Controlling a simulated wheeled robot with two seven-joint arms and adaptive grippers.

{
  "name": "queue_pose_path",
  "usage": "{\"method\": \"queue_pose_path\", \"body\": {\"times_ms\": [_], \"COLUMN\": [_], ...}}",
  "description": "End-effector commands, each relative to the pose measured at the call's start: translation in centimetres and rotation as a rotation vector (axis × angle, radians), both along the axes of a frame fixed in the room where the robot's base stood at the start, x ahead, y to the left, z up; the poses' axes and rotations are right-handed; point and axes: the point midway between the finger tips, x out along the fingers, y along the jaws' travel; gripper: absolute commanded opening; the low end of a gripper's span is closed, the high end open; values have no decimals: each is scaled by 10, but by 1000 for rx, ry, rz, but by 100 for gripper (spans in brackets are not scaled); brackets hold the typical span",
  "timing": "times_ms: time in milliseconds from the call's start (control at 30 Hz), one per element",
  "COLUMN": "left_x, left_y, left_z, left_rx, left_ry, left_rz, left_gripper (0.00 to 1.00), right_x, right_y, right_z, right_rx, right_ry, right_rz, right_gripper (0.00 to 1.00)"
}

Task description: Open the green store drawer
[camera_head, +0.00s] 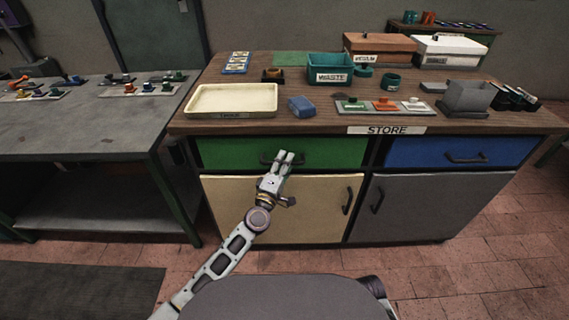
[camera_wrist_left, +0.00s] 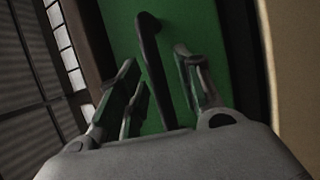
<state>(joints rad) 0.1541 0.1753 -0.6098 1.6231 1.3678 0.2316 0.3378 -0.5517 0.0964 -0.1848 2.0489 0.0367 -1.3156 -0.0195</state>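The green store drawer (camera_head: 335,152) is shut, flush in the left front of the wooden-topped cabinet, and its green front also fills the middle of the left wrist view (camera_wrist_left: 195,30). Its black bar handle (camera_wrist_left: 150,60) runs between the fingers of my left gripper (camera_head: 284,157) in the left wrist view. Those fingers (camera_wrist_left: 160,78) are spread, with two to the left of the handle and one to the right. I see gaps between the fingers and the handle. In the head view the gripper covers much of the handle. My right gripper is in no view.
A blue drawer (camera_head: 415,150) sits to the right under the STORE label (camera_head: 387,130). Below are a cream door (camera_head: 315,215) and a grey door (camera_head: 430,210). The top holds a cream tray (camera_head: 232,101), a WASTE bin (camera_head: 330,72) and several small items. A grey table (camera_head: 90,125) stands left.

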Motion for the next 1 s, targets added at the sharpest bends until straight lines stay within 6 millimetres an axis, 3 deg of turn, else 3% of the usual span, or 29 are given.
{"method": "queue_pose_path", "body": {"times_ms": [167, 433, 1000], "left_x": [0, 0, 0], "left_y": [0, 0, 0], "left_z": [0, 0, -1], "left_rx": [0, 0, 2], "left_ry": [0, 0, 1], "left_rz": [0, 0, 0], "left_gripper": [35, 1, 0], "right_x": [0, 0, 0], "right_y": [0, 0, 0], "right_z": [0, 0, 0], "right_rx": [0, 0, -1], "right_ry": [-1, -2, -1], "right_rz": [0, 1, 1], "right_gripper": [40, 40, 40]}}
